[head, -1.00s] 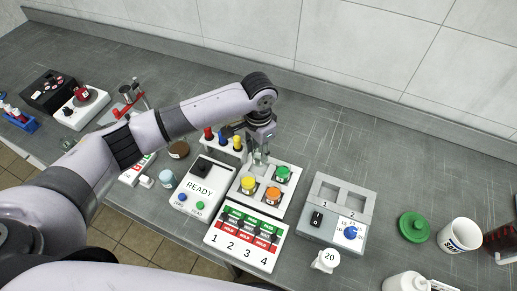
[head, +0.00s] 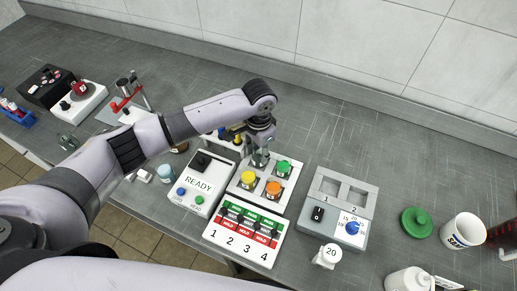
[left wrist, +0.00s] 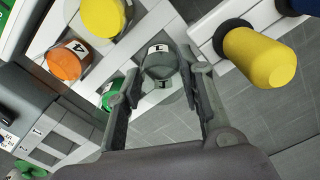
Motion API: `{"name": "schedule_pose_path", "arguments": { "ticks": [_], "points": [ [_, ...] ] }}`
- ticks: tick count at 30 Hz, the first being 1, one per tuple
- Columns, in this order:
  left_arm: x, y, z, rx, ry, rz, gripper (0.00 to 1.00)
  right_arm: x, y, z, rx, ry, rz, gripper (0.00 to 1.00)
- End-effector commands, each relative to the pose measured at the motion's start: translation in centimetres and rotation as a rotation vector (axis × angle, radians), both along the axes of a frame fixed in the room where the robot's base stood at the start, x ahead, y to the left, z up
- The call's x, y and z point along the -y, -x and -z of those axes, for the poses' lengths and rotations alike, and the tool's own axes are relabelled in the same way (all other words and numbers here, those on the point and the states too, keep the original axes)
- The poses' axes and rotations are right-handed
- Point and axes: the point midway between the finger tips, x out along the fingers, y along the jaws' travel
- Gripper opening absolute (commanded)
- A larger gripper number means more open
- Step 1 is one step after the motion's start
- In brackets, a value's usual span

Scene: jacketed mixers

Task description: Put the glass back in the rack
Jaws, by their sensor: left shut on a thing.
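My left gripper (head: 261,150) is shut on a clear glass with a dark grey top (left wrist: 160,62), marked 1, seen between its fingers (left wrist: 160,90) in the left wrist view. In the head view the glass (head: 261,158) is partly hidden by the gripper. It is at the back left spot of the white rack (head: 268,205). The rack holds glasses with yellow (head: 248,179), orange (head: 273,189) and green (head: 284,167) tops. I cannot tell whether the held glass touches the rack's floor. My right gripper is not in view.
A grey two-slot unit (head: 340,208) stands to the right. A holder with coloured handles, one yellow (left wrist: 262,58), is close behind the gripper.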

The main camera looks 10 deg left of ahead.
Motion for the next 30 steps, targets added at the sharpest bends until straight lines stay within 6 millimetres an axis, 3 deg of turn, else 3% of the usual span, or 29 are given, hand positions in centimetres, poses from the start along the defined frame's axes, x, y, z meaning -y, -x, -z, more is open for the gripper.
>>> {"name": "schedule_pose_path", "arguments": {
  "ticks": [8,9,19,30],
  "points": [
    [0.01,0.00,0.08,0.000,0.000,0.000,0.00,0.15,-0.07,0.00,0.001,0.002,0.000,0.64],
    [0.01,0.00,0.08,0.000,0.000,0.000,0.36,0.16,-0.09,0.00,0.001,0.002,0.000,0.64],
    [-0.04,-0.02,0.08,0.001,-0.001,-0.001,0.58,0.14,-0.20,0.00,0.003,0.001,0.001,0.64],
    [-0.24,-0.16,0.02,0.003,-0.004,-0.003,0.58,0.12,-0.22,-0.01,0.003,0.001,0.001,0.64]
  ]
}}
